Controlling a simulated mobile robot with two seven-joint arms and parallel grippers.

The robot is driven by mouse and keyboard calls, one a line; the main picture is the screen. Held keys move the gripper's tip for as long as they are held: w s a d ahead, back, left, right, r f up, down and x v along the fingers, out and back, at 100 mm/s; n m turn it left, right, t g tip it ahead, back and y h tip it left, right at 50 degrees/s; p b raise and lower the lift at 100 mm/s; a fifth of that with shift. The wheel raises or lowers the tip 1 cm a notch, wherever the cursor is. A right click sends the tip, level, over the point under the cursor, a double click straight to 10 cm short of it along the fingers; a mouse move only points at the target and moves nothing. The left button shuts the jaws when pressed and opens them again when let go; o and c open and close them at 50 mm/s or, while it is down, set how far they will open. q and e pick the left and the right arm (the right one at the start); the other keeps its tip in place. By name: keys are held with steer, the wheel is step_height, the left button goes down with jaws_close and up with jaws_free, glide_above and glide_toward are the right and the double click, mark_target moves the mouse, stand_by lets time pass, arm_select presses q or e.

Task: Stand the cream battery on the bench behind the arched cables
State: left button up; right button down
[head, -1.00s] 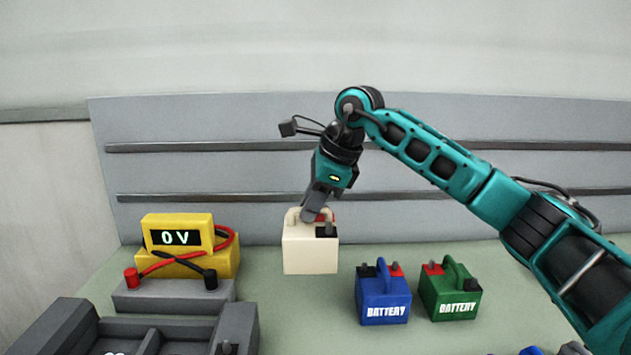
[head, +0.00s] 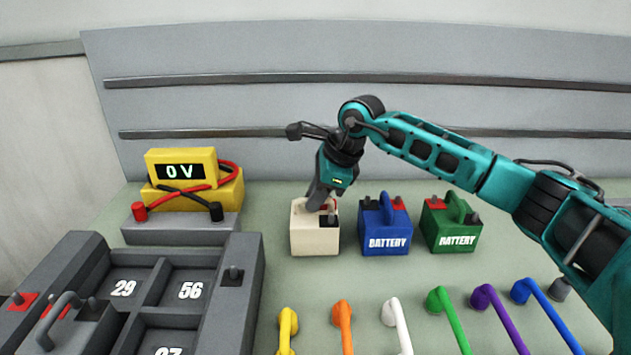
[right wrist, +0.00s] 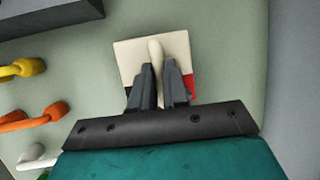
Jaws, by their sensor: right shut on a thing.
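The cream battery (head: 315,235) is upright behind the row of arched cables, left of the blue battery. Its base looks level with the blue battery's base, at or very near the bench (head: 270,215); I cannot tell if it touches. My right gripper (head: 320,202) comes down from above and is shut on its handle. In the right wrist view, the fingers (right wrist: 160,82) close around the cream handle (right wrist: 155,50). The arched cables, yellow (head: 287,325), orange (head: 343,325), white (head: 395,320), green (head: 445,310), purple (head: 495,310) and blue (head: 540,305), run along the front. My left gripper is out of view.
A blue battery (head: 386,230) and a green battery (head: 450,228) stand right of the cream one. A yellow meter (head: 190,190) reading 0 V sits on a grey block (head: 180,232) to the left. A grey compartment tray (head: 247,290) fills the front left.

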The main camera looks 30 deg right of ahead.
steer(key=shift+w+r, duration=0.1)
steer(key=shift+w, duration=0.05)
steer(key=c, duration=1.6)
jaws_free()
steer(key=shift+f, duration=0.35)
steer(key=o, duration=0.5)
steer(key=shift+r, duration=0.1)
steer(key=v, duration=1.2)
steer(key=shift+s+r, duration=0.15)
steer(key=shift+s, duration=0.05)
